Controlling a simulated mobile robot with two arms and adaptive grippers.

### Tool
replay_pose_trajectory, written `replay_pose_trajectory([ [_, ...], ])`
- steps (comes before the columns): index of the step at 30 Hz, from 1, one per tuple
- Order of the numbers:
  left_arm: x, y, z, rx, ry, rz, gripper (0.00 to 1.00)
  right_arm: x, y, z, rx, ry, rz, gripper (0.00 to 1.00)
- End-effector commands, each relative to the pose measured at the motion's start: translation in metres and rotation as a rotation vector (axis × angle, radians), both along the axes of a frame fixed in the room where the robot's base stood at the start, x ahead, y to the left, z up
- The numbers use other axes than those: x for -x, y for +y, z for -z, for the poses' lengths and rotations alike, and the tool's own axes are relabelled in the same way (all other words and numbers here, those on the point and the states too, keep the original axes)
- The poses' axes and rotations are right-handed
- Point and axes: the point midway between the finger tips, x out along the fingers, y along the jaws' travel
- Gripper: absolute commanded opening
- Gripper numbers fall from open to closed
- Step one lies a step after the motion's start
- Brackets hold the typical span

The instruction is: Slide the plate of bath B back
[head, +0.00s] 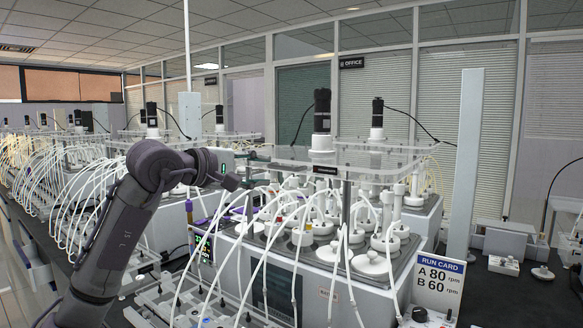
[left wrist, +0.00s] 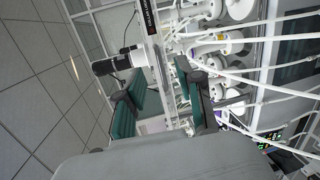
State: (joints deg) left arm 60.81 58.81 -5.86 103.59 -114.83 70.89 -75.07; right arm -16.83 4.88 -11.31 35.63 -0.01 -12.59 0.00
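A clear plate (head: 350,157) with a black label on its front edge lies level over a white bath (head: 318,280) of several jars. Two motors with dark tops and white bases, a left one (head: 322,120) and a right one (head: 376,118), stand on it. I cannot read which bath it is. My left gripper (head: 250,167) is at the plate's left front. In the left wrist view its teal fingers (left wrist: 160,80) are apart, one above and one below the plate's edge (left wrist: 157,50). Contact cannot be told. My right gripper is out of view.
White tubes (head: 257,270) loop in front of the bath. A tall pale post (head: 464,165) and a run card (head: 438,285) reading A 80 rpm, B 60 rpm stand at right. Other reactors with tubes (head: 90,180) fill the left. Dark bench (head: 510,300) shows at right.

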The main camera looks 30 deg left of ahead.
Motion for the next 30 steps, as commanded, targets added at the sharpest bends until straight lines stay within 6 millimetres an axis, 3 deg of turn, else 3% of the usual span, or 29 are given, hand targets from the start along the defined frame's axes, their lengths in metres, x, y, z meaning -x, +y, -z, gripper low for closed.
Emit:
replay_pose_trajectory([
  [1, 0.006, 0.017, -0.007, -0.043, 0.008, -0.051, 0.37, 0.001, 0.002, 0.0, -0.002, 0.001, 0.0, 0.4],
  [3, 0.01, 0.031, -0.011, -0.079, 0.019, -0.092, 0.37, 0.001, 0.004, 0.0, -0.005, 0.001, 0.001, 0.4],
  [6, 0.006, 0.036, -0.011, -0.096, 0.03, -0.112, 0.37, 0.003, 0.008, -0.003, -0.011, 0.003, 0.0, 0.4],
  [11, -0.019, 0.033, -0.007, -0.092, 0.032, -0.108, 0.37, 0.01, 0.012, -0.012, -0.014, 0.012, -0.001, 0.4],
  [21, -0.089, 0.027, 0.008, -0.088, 0.032, -0.106, 0.37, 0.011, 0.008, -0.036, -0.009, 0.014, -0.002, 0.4],
  [30, -0.12, 0.025, 0.017, -0.092, 0.029, -0.107, 0.37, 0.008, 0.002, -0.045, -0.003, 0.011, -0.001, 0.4],
])
